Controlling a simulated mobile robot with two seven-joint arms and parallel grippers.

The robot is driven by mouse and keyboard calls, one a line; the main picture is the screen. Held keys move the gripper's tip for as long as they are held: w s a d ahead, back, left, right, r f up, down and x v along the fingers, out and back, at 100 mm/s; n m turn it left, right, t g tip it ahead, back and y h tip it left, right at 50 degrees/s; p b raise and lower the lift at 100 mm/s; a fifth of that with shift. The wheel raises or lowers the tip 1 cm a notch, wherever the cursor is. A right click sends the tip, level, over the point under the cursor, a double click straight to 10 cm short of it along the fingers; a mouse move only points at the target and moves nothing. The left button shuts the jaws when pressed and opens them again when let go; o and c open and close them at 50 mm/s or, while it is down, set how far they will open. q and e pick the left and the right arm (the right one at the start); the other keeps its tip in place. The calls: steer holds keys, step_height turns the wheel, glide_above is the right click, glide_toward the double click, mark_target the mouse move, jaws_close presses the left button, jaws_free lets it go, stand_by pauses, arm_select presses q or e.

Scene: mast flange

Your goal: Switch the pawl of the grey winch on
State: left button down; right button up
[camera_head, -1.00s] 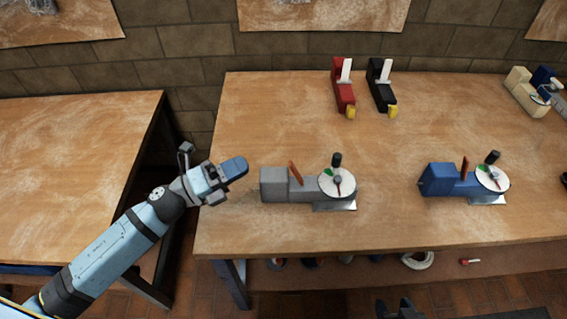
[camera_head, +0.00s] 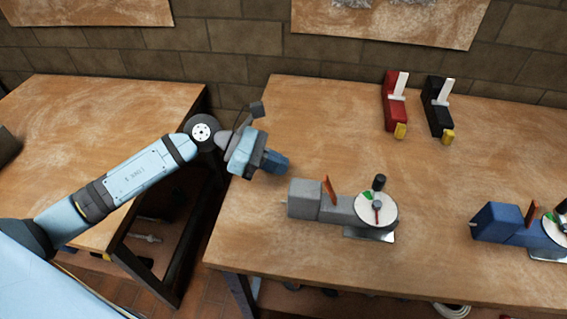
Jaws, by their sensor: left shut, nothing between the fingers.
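The grey winch (camera_head: 338,208) sits on the wooden workbench, left of its middle. It has a grey block body, an upright orange-brown lever (camera_head: 329,190), and a white round dial (camera_head: 377,210) with a green sector, a red pointer and a black knob on top. I cannot tell which of these parts is the pawl. My left gripper (camera_head: 279,164) is shut and empty, above the bench's left part, up and left of the winch and apart from it. My right gripper is not in view.
A blue winch (camera_head: 508,226) stands to the right, cut by the picture edge. A red tool (camera_head: 393,103) and a black tool (camera_head: 438,110) stand at the back. A gap separates this workbench (camera_head: 440,270) from the left table (camera_head: 75,110). The bench between is clear.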

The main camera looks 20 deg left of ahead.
mark_target(309, 189)
arm_select(q)
steer(key=x, duration=0.6)
steer(key=shift+w+d, duration=0.1)
steer(key=shift+x, duration=0.8)
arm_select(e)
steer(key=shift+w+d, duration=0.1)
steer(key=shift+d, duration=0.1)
arm_select(q)
steer(key=shift+p, duration=0.3)
